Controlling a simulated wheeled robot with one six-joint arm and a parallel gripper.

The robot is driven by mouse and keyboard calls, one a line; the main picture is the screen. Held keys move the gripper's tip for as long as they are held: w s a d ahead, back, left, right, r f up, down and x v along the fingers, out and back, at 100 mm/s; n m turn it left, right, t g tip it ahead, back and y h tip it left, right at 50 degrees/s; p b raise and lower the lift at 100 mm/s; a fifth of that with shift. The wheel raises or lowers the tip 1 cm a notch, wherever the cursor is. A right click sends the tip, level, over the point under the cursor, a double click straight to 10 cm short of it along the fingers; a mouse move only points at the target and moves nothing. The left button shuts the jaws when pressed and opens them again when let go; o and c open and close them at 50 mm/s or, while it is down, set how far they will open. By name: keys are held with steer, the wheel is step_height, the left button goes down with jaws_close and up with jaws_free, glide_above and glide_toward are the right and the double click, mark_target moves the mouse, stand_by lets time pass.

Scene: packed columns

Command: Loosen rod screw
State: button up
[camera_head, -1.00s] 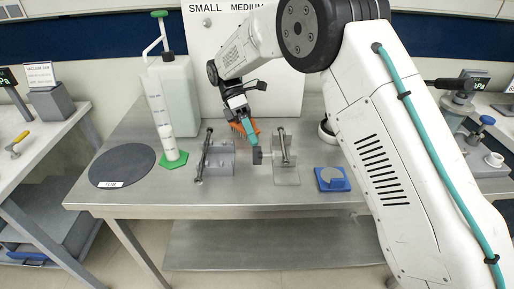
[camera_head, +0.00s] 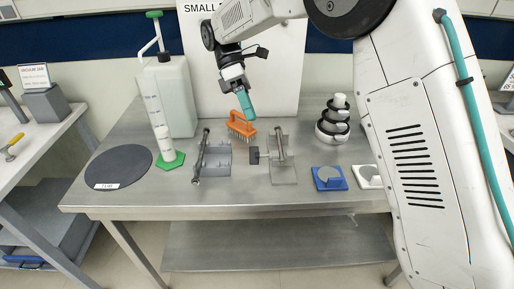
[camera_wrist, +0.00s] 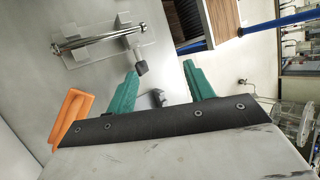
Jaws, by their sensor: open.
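A metal rod (camera_head: 278,142) lies on a clear stand (camera_head: 283,174) right of the table's middle. A dark screw knob (camera_head: 254,156) sits at the stand's left side. In the wrist view the rod (camera_wrist: 100,38) runs across the clear stand at the upper left, and the knob (camera_wrist: 141,67) appears just beyond the left fingertip. My gripper (camera_head: 249,118) is above the table, behind the knob and apart from it in the head view. In the wrist view its two teal fingers (camera_wrist: 160,67) are spread, with nothing held between them.
A second rod (camera_head: 202,152) on a grey block (camera_head: 218,160) is to the left. An orange brush (camera_head: 240,125) lies just behind, under my gripper. A blue block (camera_head: 329,178) and a black-and-white stack (camera_head: 335,125) are to the right. The table's front is clear.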

steer(key=s+m, duration=0.1)
steer(key=m, duration=0.1)
steer(key=m+t+y, duration=0.4)
steer(key=m+t, duration=0.4)
steer(key=m, duration=2.6)
glide_above(259, 155)
step_height(259, 155, down, 3)
steer(key=shift+f, duration=0.2)
steer(key=f, duration=0.7)
steer(key=shift+w+f, duration=0.25)
steer(key=shift+f, duration=0.1)
steer(key=shift+c, duration=0.3)
